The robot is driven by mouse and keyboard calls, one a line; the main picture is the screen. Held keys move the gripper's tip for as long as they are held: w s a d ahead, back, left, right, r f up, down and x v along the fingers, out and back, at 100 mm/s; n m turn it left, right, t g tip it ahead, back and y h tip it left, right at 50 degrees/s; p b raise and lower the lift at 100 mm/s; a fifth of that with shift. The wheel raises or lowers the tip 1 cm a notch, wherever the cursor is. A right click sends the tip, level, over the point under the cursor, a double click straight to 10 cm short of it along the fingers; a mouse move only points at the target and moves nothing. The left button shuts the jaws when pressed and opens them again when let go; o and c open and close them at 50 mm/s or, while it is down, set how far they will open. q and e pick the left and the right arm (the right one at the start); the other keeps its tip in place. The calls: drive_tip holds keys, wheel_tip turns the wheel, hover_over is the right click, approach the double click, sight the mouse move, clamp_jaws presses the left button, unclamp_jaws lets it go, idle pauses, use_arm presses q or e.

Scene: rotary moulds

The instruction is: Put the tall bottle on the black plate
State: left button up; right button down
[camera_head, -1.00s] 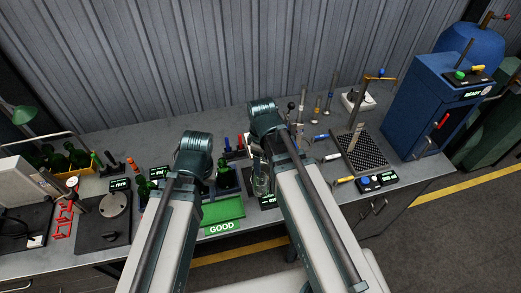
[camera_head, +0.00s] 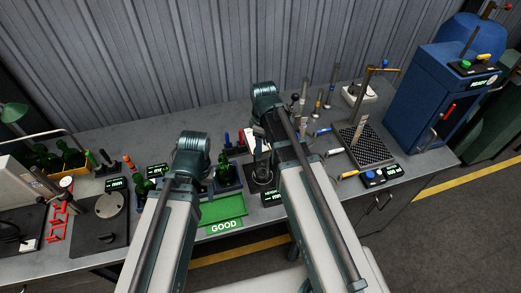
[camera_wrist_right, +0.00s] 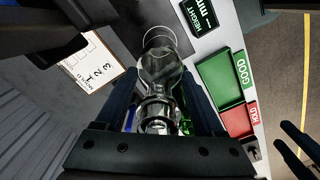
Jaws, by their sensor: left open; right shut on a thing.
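The tall bottle is clear glass (camera_wrist_right: 160,70). In the right wrist view my right gripper (camera_wrist_right: 160,82) is shut on it, with a finger on either side and the neck towards the camera. Its base end overlaps the black plate (camera_wrist_right: 125,25) in that view; I cannot tell whether they touch. In the head view the black plate (camera_head: 263,184) lies behind the height display, partly hidden by my right arm. My left gripper (camera_wrist_right: 293,150) shows its dark fingers, apart and empty, at the lower right of the right wrist view.
A green GOOD tray (camera_head: 222,208) lies in front and left of the plate, with a red HOLD tray (camera_wrist_right: 237,121) beside it. A height display (camera_head: 272,198) is close to the plate. A blue rack (camera_head: 228,188) with a dark bottle stands to the left.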

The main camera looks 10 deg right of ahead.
use_arm(q)
drive_tip(key=shift+f, duration=0.2)
use_arm(e)
drive_tip(key=shift+f, duration=0.2)
drive_tip(key=shift+d+f, duration=0.1)
use_arm(q)
drive_tip(key=shift+f, duration=0.1)
use_arm(e)
unclamp_jaws()
use_arm(q)
drive_tip(key=shift+a, duration=0.1)
use_arm(e)
wheel_tip(320, 180, up, 12)
drive_tip(key=p, duration=1.2)
use_arm(q)
wheel_tip(320, 180, up, 12)
